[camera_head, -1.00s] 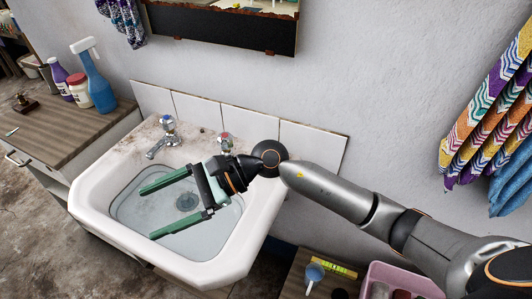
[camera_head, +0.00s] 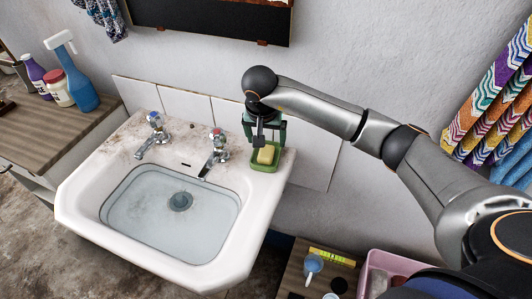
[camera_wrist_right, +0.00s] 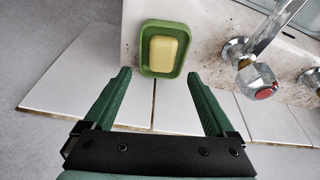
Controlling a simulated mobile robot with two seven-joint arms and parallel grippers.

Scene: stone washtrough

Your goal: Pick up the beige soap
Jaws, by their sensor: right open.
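The beige soap (camera_head: 266,154) lies in a green soap dish (camera_head: 263,167) on the back right corner of the sink. In the right wrist view the yellowish-beige soap (camera_wrist_right: 162,53) sits inside the green dish (camera_wrist_right: 147,71), just beyond the fingertips. My right gripper (camera_head: 264,140) is over the dish in the head view and partly hides it. In the wrist view my right gripper (camera_wrist_right: 160,74) is open, its green fingers spread wider than the dish, with nothing between them. My left gripper is not in view.
Two taps, a left one (camera_head: 154,136) and a right one (camera_head: 214,153), stand on the sink's back ledge; the right one is close to the dish. The basin (camera_head: 125,205) holds water. A tiled backsplash (camera_head: 185,102) rises behind. A pink crate (camera_head: 395,262) is at lower right.

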